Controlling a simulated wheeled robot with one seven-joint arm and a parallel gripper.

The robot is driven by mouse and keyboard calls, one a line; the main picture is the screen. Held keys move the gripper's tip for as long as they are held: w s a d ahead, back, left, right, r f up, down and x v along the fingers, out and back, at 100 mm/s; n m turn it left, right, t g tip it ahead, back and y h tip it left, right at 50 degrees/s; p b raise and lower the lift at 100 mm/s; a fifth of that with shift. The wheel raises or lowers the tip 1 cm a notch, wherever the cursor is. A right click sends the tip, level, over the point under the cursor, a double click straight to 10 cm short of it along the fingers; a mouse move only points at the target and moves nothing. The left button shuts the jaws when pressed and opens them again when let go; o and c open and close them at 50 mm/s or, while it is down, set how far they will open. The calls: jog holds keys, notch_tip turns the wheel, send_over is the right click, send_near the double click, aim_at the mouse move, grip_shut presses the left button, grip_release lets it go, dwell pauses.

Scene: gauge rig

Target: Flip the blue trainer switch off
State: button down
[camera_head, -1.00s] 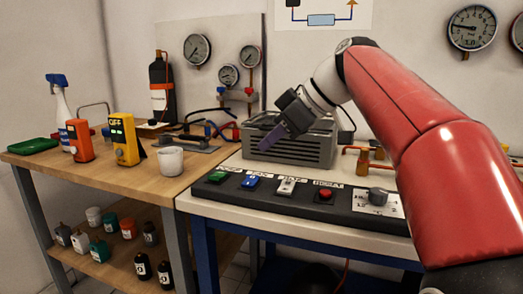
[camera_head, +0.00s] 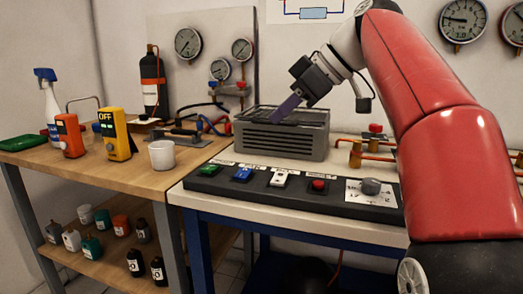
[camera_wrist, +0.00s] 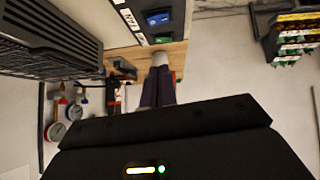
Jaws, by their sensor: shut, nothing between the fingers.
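The blue switch (camera_head: 242,174) sits on the sloped black control panel (camera_head: 334,197), between a green switch (camera_head: 208,170) and a white one (camera_head: 279,179). The blue switch also shows at the top of the wrist view (camera_wrist: 158,18). I cannot tell which way its rocker is tilted. My gripper (camera_head: 276,116), with purple fingers, is shut and empty. In the head view it appears above and behind the switch, in front of or over the grey ribbed box. In the wrist view the fingers (camera_wrist: 158,82) are together, apart from the switch.
The grey ribbed box (camera_head: 283,140) stands directly behind the panel. A white mug (camera_head: 161,154) and a yellow meter (camera_head: 116,135) stand on the wooden bench at left.

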jog(key=shift+w, duration=0.2)
jog(key=b, duration=0.3)
send_over(249, 172)
notch_tip(249, 172, down, 8)
jog(key=shift+s+r, duration=0.1)
jog(key=shift+d+f+b, duration=0.2)
jog(key=shift+f+b, duration=0.45)
jog(key=shift+f, duration=0.95)
jog(key=shift+w, duration=0.2)
